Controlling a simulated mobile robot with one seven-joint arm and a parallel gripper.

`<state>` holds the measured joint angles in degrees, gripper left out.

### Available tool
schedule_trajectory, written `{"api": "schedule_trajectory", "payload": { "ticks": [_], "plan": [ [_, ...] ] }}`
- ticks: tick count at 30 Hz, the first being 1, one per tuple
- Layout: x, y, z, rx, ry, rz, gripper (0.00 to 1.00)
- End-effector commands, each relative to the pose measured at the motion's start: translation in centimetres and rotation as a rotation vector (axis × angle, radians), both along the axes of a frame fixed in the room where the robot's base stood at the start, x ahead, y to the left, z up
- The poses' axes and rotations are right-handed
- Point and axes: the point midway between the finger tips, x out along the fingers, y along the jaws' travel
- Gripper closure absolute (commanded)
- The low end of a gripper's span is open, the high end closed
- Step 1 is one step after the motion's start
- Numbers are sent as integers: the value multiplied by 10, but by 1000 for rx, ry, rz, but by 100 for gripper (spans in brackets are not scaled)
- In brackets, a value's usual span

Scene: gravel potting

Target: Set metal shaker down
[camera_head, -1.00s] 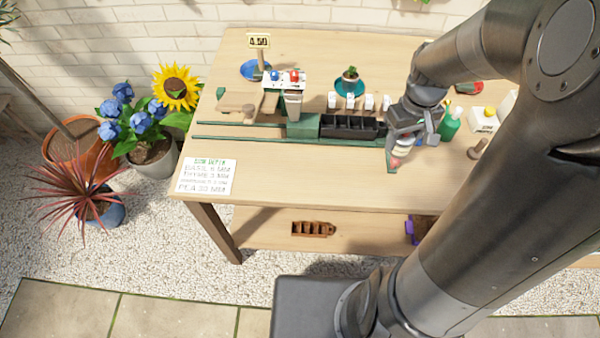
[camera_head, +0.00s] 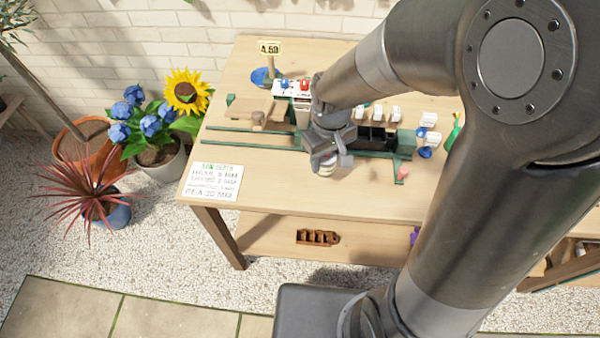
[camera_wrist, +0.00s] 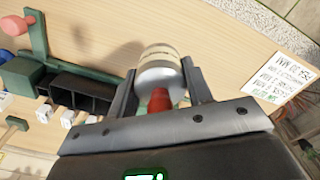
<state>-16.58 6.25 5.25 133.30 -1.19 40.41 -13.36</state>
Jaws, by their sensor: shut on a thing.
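The metal shaker (camera_wrist: 160,68) is a silvery cylinder with pale bands and a red part at the end nearest the wrist camera. It sits between the two fingers of my gripper (camera_wrist: 160,75), which is shut on it. In the head view my gripper (camera_head: 326,160) is over the front part of the wooden table (camera_head: 270,195), in front of the green rail. Only a bit of the shaker (camera_head: 327,170) shows below the gripper there. I cannot tell whether its base touches the table.
A sowing-depth card (camera_head: 214,181) lies at the table's front left. Green rails (camera_head: 240,143) and a black tray (camera_head: 375,136) lie behind the gripper. A pink knob (camera_head: 402,172) stands to the right. The table front between card and knob is mostly clear.

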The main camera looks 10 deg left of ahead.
Motion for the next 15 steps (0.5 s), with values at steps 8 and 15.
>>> {"api": "schedule_trajectory", "payload": {
  "ticks": [8,15],
  "plan": [
    [4,54,-33,-1,3,3,79],
    [5,63,-47,-2,2,-1,79]
  ]
}}
